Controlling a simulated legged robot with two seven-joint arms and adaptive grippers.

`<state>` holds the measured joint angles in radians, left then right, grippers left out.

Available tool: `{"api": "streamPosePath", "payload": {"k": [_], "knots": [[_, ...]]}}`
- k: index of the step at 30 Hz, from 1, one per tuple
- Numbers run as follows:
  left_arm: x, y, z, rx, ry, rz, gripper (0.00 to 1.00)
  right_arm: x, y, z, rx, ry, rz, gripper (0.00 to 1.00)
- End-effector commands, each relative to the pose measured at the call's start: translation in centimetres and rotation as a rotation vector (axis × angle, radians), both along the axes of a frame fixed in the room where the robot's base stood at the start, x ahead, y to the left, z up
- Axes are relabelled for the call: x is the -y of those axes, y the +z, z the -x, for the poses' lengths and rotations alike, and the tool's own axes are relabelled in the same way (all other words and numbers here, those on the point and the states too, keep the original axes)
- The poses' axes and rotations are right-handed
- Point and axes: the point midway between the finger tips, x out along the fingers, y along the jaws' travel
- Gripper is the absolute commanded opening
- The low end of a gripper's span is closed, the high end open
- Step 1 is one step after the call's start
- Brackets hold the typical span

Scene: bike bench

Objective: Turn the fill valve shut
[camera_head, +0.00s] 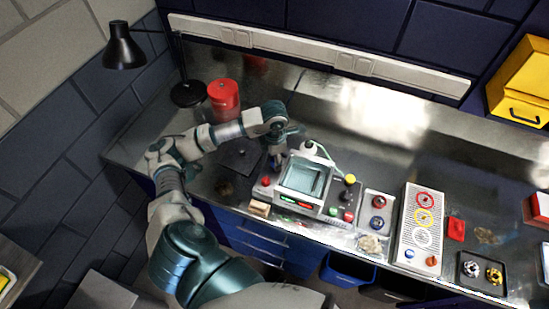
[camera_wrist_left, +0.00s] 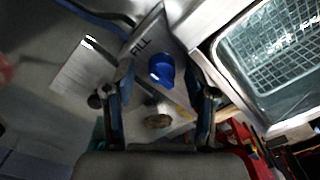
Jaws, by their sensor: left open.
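The fill valve shows in the left wrist view as a round blue knob (camera_wrist_left: 161,70) beside the word FILL on a grey panel (camera_wrist_left: 147,42). My left gripper (camera_wrist_left: 161,64) is open, with one finger on each side of the knob. I cannot tell whether either finger touches it. In the head view my left gripper (camera_head: 278,157) points down at the left back corner of the wash tank (camera_head: 332,187), and the knob is hidden there. The tank's glazed basin also shows at the right in the wrist view (camera_wrist_left: 275,55). My right gripper is out of view.
A red canister (camera_head: 223,96) and a black round dish (camera_head: 188,93) stand behind my left arm. The back middle of the bench is clear.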

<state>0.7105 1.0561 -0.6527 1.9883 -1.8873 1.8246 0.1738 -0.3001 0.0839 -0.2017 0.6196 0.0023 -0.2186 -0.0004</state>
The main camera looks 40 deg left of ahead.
Motion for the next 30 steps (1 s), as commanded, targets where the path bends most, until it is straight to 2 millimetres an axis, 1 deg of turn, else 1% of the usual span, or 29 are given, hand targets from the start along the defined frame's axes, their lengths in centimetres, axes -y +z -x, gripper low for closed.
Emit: {"api": "streamPosePath", "payload": {"k": [5, 12, 15, 21, 30], "knots": [[0.0, 2.9, -0.2, 0.006, -0.001, -0.001, 0.56, -0.1, 0.0, 0.0, 0.0, -0.001, -0.002, 0.4], [-0.1, 8.6, -0.3, 0.006, 0.0, 0.0, 0.56, -0.2, 0.0, 0.0, 0.0, -0.001, -0.003, 0.4], [-0.1, 10.0, -0.3, 0.005, 0.001, -0.001, 0.56, -0.2, 0.0, 0.0, 0.0, -0.001, -0.003, 0.4], [-0.2, 11.4, -0.3, 0.002, 0.0, 0.001, 0.56, -0.2, 0.0, 0.0, -0.001, -0.001, -0.003, 0.4], [-0.2, 11.5, -0.3, 0.0, 0.0, 0.001, 0.56, -0.3, 0.0, 0.0, 0.0, -0.001, -0.002, 0.4]]}}
